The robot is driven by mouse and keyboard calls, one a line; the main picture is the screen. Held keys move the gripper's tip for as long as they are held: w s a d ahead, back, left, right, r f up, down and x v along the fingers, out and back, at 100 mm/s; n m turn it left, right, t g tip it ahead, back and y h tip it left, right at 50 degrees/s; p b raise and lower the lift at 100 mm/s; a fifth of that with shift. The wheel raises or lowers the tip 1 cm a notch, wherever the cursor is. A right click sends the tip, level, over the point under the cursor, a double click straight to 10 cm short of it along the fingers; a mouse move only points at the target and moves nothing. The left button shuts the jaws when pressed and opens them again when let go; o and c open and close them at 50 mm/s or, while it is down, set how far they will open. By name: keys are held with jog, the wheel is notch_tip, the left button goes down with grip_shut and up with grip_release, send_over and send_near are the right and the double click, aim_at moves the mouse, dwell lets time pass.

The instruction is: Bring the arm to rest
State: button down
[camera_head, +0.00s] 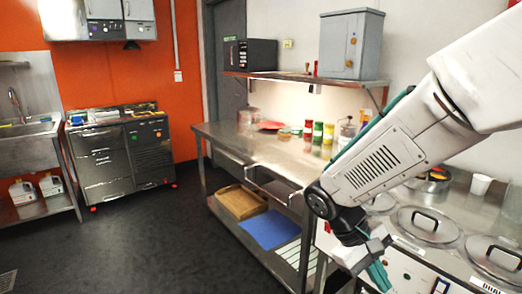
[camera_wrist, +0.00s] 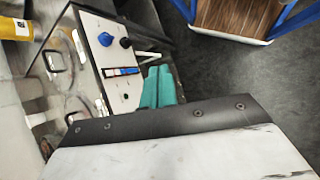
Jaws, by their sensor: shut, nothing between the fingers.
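My arm reaches down from the upper right in the head view, white with a dark wrist. My gripper (camera_head: 379,276) points downward in front of the steel unit with the lidded wells. In the wrist view the teal fingers of my gripper (camera_wrist: 159,85) lie together, with nothing between them. The gripper is beside the unit's front panel (camera_wrist: 120,65), which carries a blue knob and a dark knob. I cannot tell how close it is to the panel.
A steel worktable (camera_head: 232,139) holds jars (camera_head: 318,131), with a blue board (camera_head: 270,229) on its lower shelf. Lidded wells (camera_head: 425,223) are right of the arm. A wood-topped cart (camera_wrist: 237,17) with blue rails shows in the wrist view. Dark floor (camera_head: 140,245) is clear at left.

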jog(key=s+d+r+m+t+y, duration=0.2)
jog(key=s+r+m+t+y, duration=0.2)
jog(key=s+r, duration=0.7)
jog(key=s+t+y, duration=0.1)
jog(key=s+y, duration=0.1)
jog(key=s, duration=0.1)
jog(key=shift+d+m, duration=0.3)
dwell(1.4)
